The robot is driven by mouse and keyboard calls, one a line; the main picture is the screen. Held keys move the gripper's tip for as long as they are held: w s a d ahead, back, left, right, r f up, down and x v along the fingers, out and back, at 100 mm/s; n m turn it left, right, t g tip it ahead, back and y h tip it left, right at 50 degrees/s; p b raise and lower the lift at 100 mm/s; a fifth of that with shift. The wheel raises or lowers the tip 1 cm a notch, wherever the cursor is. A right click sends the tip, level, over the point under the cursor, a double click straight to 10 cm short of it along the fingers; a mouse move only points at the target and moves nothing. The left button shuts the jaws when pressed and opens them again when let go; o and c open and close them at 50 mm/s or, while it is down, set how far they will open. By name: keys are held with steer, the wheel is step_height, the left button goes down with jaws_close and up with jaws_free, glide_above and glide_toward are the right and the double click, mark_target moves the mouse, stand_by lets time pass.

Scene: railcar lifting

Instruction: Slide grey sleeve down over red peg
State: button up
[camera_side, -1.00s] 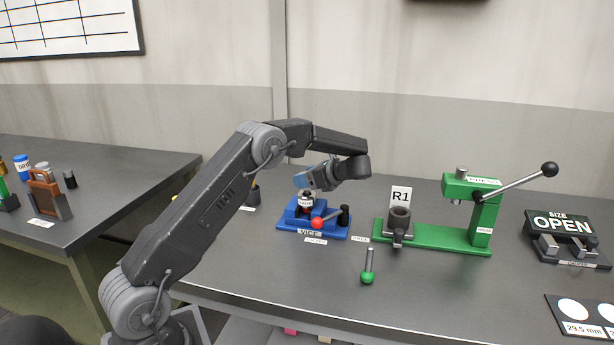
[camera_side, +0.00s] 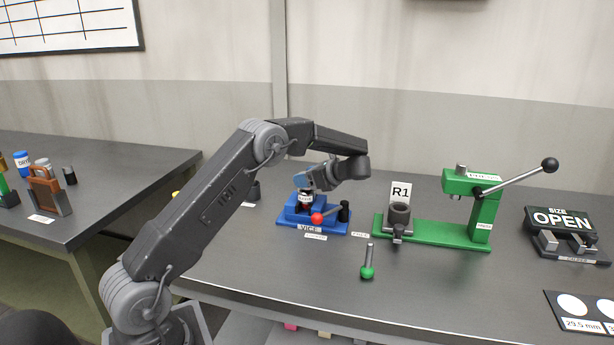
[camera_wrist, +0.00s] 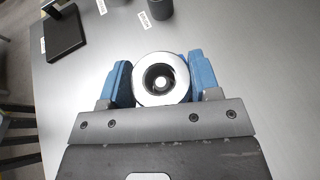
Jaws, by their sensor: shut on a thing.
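The grey sleeve (camera_wrist: 142,92) shows end-on in the wrist view as a pale metal ring with a dark bore. A small bright round spot lies inside the bore, and I cannot tell whether it is the peg's top. My gripper (camera_wrist: 161,80) is shut on the sleeve, with one blue finger on each side. In the side view my gripper (camera_side: 305,188) is directly above the blue vice (camera_side: 289,221). A small pale labelled part shows just under the fingers, with a little red below it. The red peg is mostly hidden, and I cannot tell how far the sleeve is over it.
The vice has a red ball handle (camera_side: 317,218). The bench front is mostly clear.

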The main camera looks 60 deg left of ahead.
steer(key=shift+f, duration=0.45)
steer(key=o, duration=1.2)
steer(key=v, duration=1.3)
steer(key=s+d+r+n+t+h, duration=0.1)
steer(key=s+d+r+t+h, duration=0.1)
steer(key=s+d+r+t, duration=0.3)
steer(key=s+d+r+n+t+h, duration=0.1)
steer(key=s+d+r+n+h, duration=0.4)
steer(key=s, duration=0.3)
steer(key=s+d+f+n+t+h, duration=0.1)
steer(key=s+d+n+t, duration=0.1)
steer(key=s+d, duration=0.2)
steer(key=s+d+f+n+t+h, duration=0.1)
steer(key=s+d, duration=0.3)
steer(key=s, duration=0.4)
steer(key=s+d+f+n+t+h, duration=0.2)
steer(key=s+d+n+h, duration=0.1)
steer(key=s, duration=0.3)
steer(key=shift+s+d+n+t, duration=0.3)
steer(key=shift+s+d+n, duration=0.1)
steer(key=shift+d, duration=0.25)
